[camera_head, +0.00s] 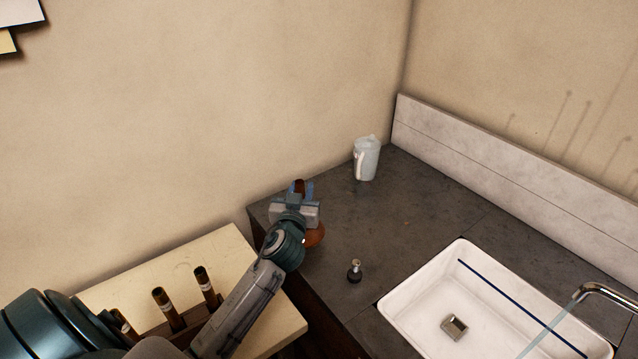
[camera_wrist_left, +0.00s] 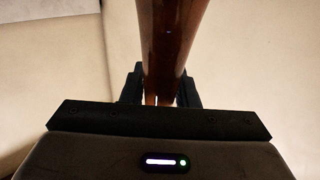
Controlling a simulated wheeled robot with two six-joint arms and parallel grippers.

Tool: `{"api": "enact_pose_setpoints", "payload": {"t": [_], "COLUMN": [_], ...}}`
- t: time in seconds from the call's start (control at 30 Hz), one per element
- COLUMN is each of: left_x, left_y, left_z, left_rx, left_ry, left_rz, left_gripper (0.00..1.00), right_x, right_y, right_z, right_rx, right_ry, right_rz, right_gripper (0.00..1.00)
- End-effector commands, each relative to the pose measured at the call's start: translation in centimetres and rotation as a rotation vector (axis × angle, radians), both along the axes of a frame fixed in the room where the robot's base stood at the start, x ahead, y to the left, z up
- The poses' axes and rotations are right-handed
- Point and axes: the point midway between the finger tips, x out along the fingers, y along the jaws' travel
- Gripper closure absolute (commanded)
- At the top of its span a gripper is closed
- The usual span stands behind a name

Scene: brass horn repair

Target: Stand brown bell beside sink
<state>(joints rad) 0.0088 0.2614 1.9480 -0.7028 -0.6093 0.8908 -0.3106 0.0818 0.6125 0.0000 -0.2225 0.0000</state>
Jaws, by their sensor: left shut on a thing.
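The brown bell (camera_head: 314,236) stands at the left end of the dark counter, its flared rim low and its narrow end up. My left gripper (camera_head: 301,192) is shut on its upper part, and my wrist hides much of the bell in the head view. In the left wrist view the bell (camera_wrist_left: 172,45) runs as a brown tube between the fingers. Whether its rim touches the counter I cannot tell. The white sink (camera_head: 398,309) lies to the right of the bell, set in the dark counter (camera_head: 345,222). My right gripper is not in view.
A pale pitcher (camera_head: 367,159) stands at the back by the wall. A small dark object with a metal top (camera_head: 355,271) stands between bell and sink. A faucet (camera_head: 605,293) is at the right. A light table (camera_head: 215,254) holds several brown tubes (camera_head: 207,287). Counter between bell and pitcher is clear.

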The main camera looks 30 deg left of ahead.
Motion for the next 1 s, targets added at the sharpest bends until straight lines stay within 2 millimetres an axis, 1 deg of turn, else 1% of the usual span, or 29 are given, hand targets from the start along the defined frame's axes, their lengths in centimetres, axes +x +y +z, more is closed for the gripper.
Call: {"api": "enact_pose_setpoints", "payload": {"t": [0.03, 0.07, 0.1, 0.17, 0.27, 0.3, 0.4, 0.5, 0.57, 0.67, 0.77, 0.87, 1.0], "left_x": [1.4, 2.2, 3.2, 4.6, 6.6, 7.2, 8.3, 8.6, 8.7, 8.6, 8.7, 8.7, 8.7], "left_y": [0.7, 1.0, 1.5, 2.2, 3.0, 3.3, 3.8, 4.0, 4.0, 4.0, 4.0, 4.0, 4.0], "left_z": [0.0, 0.0, -0.2, -0.3, -0.5, -0.6, -0.7, -1.0, -1.5, -3.0, -4.3, -4.5, -4.3], "left_rx": [0.001, 0.002, 0.003, 0.003, 0.001, 0.000, -0.001, -0.001, 0.000, 0.000, 0.001, 0.000, 0.000], "left_ry": [-0.001, -0.001, -0.001, -0.001, -0.002, -0.001, -0.001, 0.000, 0.001, 0.002, 0.001, 0.000, 0.000], "left_rz": [0.002, 0.002, 0.002, 0.002, 0.001, 0.001, 0.000, 0.000, 0.000, 0.000, 0.000, -0.001, 0.000], "left_gripper": [1.00, 1.00, 1.00, 1.00, 1.00, 1.00, 1.00, 1.00, 1.00, 1.00, 1.00, 1.00, 1.00], "right_x": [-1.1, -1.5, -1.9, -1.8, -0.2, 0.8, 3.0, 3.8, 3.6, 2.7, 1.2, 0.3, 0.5], "right_y": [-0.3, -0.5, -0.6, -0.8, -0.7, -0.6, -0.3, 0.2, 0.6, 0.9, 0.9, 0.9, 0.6], "right_z": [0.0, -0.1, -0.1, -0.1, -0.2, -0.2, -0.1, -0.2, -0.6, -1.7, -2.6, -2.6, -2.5], "right_rx": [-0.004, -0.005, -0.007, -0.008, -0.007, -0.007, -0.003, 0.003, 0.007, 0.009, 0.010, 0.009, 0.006], "right_ry": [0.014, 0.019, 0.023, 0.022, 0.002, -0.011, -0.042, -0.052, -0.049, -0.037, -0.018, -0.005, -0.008], "right_rz": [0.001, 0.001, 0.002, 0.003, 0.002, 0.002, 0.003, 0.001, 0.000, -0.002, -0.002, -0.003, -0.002], "right_gripper": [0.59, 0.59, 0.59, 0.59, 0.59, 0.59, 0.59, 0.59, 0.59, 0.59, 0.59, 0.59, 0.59]}}
